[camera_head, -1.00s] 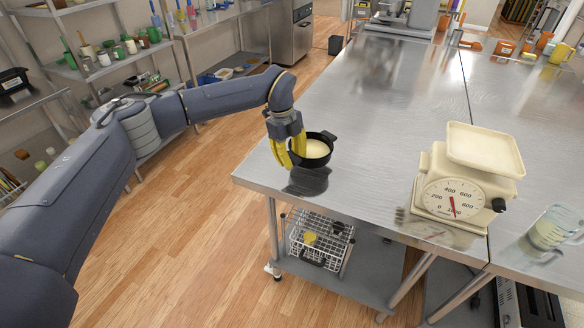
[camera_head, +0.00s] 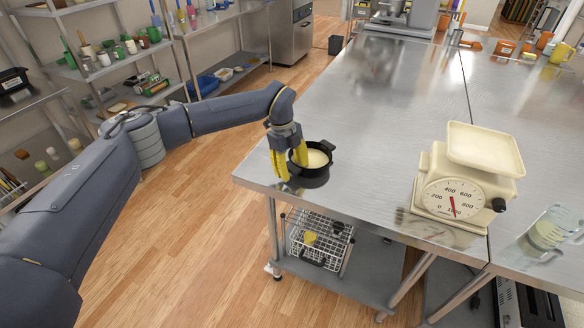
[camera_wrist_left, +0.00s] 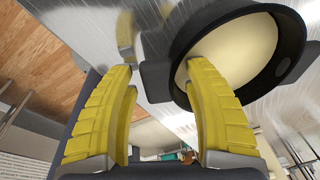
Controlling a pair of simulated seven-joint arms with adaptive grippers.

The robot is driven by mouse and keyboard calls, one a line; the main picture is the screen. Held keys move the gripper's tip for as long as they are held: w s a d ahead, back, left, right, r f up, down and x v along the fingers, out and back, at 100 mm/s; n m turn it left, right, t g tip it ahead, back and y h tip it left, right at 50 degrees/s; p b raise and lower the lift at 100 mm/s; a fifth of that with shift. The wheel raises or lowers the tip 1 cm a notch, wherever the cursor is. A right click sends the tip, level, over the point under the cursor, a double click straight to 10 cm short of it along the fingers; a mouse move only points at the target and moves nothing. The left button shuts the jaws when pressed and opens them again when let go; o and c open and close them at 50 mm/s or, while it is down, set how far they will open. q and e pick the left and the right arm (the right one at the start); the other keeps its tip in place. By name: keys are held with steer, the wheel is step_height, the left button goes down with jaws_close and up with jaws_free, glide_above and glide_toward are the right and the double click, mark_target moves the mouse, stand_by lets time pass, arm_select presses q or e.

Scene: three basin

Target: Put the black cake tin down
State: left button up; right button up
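The black cake tin (camera_head: 314,176) stands upright on the near left corner of the metal table (camera_head: 370,150), with pale contents inside. My left gripper (camera_head: 289,165) is at the tin's left side, fingers pointing down. In the left wrist view its yellow fingers (camera_wrist_left: 163,85) are spread wide. One fingertip overlaps the inside of the tin (camera_wrist_left: 284,65) and the other is outside it. The tin's side handle (camera_wrist_left: 156,82) lies between them, with a gap to the outer finger. My right gripper is not in view.
A cream kitchen scale (camera_head: 460,185) stands to the right of the tin. A glass jug (camera_head: 548,232) is at the far right. The table's left and front edges are close to the tin. The table behind it is clear.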

arm_select(q)
step_height(320, 180, up, 12)
steer(key=a, duration=0.2)
steer(key=shift+w, duration=0.3)
stand_by(0.3)
